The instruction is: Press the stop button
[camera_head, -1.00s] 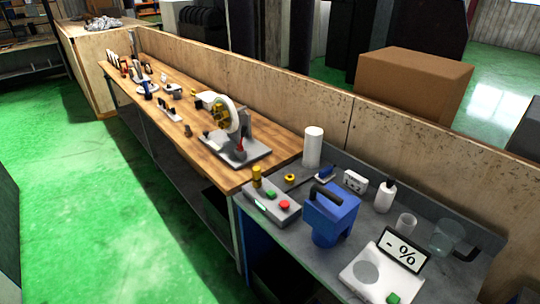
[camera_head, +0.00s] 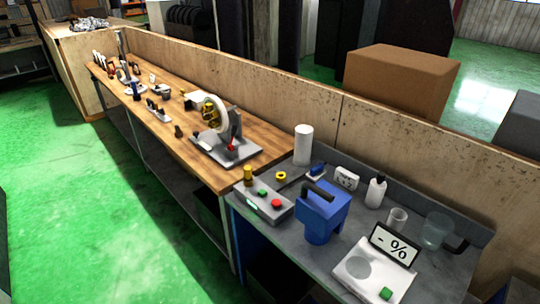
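A grey control box (camera_head: 262,204) sits at the left front of the grey bench. On its top are a red button (camera_head: 276,203) and a green button (camera_head: 262,193), with a yellow cylindrical piece (camera_head: 248,175) at its back left. A lit strip shows on its front. No label can be read on the buttons, so which is the stop button is not written; the red one stands at the right. Another green button (camera_head: 386,293) is on the white scale-like device (camera_head: 372,272). Neither of my grippers is in view.
A blue machine with a black handle (camera_head: 323,213) stands right of the control box. A white cylinder (camera_head: 303,145), white bottle (camera_head: 375,191), clear cups and a "- %" display (camera_head: 394,245) share the bench. The wooden bench (camera_head: 185,130) holds a wheel-like machine (camera_head: 222,125). Green floor is clear at left.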

